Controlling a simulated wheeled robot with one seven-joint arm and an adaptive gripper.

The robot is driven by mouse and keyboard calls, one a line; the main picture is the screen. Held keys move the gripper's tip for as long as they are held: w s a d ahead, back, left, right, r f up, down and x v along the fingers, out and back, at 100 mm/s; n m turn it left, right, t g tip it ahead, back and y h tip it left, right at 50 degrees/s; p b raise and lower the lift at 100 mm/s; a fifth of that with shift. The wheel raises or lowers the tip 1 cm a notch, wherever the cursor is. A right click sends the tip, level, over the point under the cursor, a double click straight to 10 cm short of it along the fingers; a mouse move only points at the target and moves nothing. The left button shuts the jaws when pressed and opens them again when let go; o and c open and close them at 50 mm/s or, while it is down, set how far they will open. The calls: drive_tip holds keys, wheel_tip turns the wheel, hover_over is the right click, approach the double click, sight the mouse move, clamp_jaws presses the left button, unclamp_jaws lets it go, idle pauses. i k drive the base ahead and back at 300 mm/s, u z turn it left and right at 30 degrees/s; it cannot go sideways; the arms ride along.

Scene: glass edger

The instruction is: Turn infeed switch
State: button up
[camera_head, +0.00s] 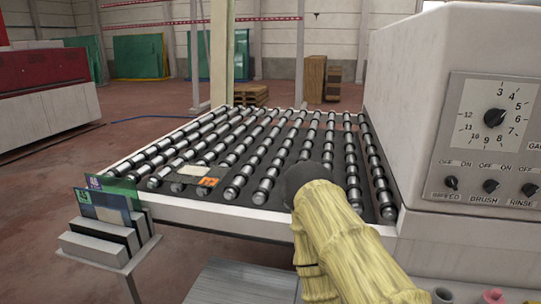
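The infeed switch (451,183) is a small black rotary knob at the left end of the lower row on the grey control panel (468,117), at the right of the head view. Its label below is blurred, and OFF and ON are marked above it. I cannot tell surely which way its pointer faces. My arm, in a yellow ribbed sleeve with a dark round end, rises from the bottom right in front of the roller bed, left of the panel. My gripper's fingers do not show. Nothing is seen touching the switch.
Beside the switch are the brush knob (490,186) and rinse knob (529,190), with a large numbered dial (495,118) above. The roller conveyor (190,198) fills the middle. A rack (99,247) with labelled panes stands front left. Small knobs (494,296) sit at the bottom right.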

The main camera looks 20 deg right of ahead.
sight(451, 181)
drive_tip(key=z, duration=2)
